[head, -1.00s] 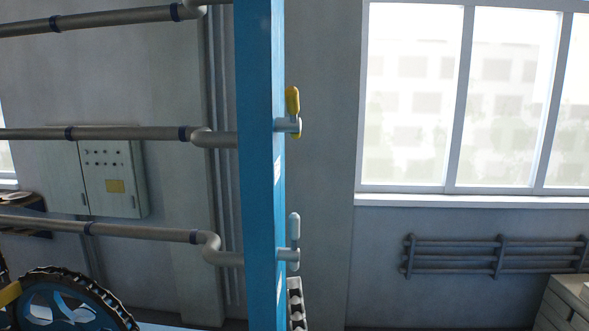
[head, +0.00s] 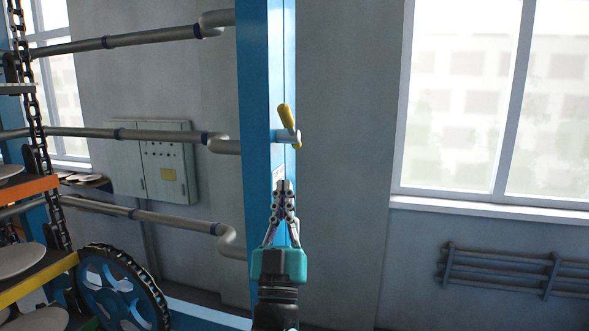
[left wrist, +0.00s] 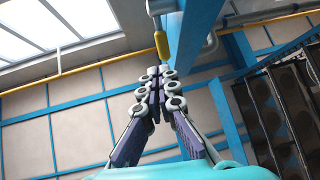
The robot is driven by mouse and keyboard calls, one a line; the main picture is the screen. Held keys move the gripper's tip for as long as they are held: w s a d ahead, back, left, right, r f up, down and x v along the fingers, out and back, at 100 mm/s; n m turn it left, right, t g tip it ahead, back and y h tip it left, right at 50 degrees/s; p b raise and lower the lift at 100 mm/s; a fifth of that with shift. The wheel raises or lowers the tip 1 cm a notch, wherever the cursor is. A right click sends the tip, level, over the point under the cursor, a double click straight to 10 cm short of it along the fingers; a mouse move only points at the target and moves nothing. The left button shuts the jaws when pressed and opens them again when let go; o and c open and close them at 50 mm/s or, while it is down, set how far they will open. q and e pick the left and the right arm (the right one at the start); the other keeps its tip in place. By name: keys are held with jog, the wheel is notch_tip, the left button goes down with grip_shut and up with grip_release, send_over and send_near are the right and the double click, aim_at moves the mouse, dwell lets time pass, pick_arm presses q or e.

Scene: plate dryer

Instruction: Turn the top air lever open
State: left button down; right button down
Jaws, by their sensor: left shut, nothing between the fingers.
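The top air lever has a yellow handle (head: 287,117) on a grey pipe stub, on the right side of the blue post (head: 257,100). Its handle leans, with the upper end to the left. It also shows in the left wrist view (left wrist: 161,45), just beyond the fingertips. My left gripper (head: 284,185) is below the lever, in front of the post, with its fingers together and empty; it also fills the middle of the left wrist view (left wrist: 157,76). A gap shows between fingertips and lever in the head view. The lower lever is not visible. My right gripper is not in view.
Grey pipes (head: 165,133) run into the post from the left. A chain wheel (head: 122,290) and racks with plates (head: 15,260) stand at the lower left. A grey cabinet (head: 152,160) and a window (head: 460,100) are behind. Space right of the post looks clear.

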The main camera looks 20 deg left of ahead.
aim_at(287, 123)
pick_arm(q)
jog(key=p+x, duration=0.1)
jog(key=x, duration=0.3)
jog(key=p+x, duration=0.1)
jog(key=x, duration=0.3)
jog(key=p+x, duration=0.1)
jog(key=x, duration=0.4)
jog(key=shift+w+a+p, duration=0.2)
jog(key=shift+a+p, duration=0.1)
jog(key=shift+p, duration=0.05)
jog(key=shift+d, duration=0.1)
jog(key=shift+r+g+h+p, duration=0.25)
jog(key=shift+g+h+p, duration=0.05)
jog(key=shift+g+p, duration=0.1)
